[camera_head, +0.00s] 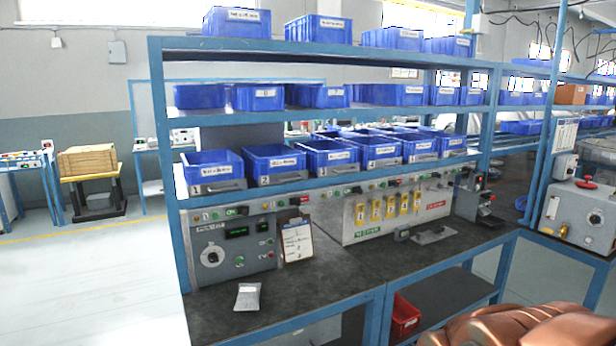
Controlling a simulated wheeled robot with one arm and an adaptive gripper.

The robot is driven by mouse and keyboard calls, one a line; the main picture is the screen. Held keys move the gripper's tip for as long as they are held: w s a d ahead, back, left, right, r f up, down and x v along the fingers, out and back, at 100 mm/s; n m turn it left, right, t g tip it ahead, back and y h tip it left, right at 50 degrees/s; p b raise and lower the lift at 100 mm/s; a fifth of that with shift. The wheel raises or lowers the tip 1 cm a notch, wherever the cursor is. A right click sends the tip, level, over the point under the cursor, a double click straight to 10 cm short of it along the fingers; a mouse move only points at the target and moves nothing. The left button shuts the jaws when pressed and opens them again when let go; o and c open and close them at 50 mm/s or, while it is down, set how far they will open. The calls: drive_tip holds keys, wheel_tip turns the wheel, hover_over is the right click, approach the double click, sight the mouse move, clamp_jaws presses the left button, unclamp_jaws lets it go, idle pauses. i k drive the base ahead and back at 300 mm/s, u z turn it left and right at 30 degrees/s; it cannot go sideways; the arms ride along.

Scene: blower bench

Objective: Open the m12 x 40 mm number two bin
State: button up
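The bin marked 2 (275,155) is a blue open-topped bin on the lowest bin shelf of the blue rack. It stands between the bin marked 1 (211,163) and another blue bin (328,153). Its front has a white label, too small to read, and a grey metal strip or handle (288,177) low down. Nothing touches it from the front. A copper-coloured part of my arm shows at the bottom right, well apart from the bins. My gripper's fingertips are not visible.
A dark worktop (340,275) lies under the shelf, with a control panel (237,247), a clipboard (297,241) and a small packet (248,296). More bins fill the upper shelves. A red bin (405,316) sits below the bench. Open floor (95,270) lies at left.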

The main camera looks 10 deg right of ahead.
sight(276, 164)
drive_tip(key=u, duration=0.2)
drive_tip(key=i, duration=0.6)
drive_tip(key=u, duration=0.7)
drive_tip(key=i, duration=0.35)
drive_tip(key=u, duration=0.4)
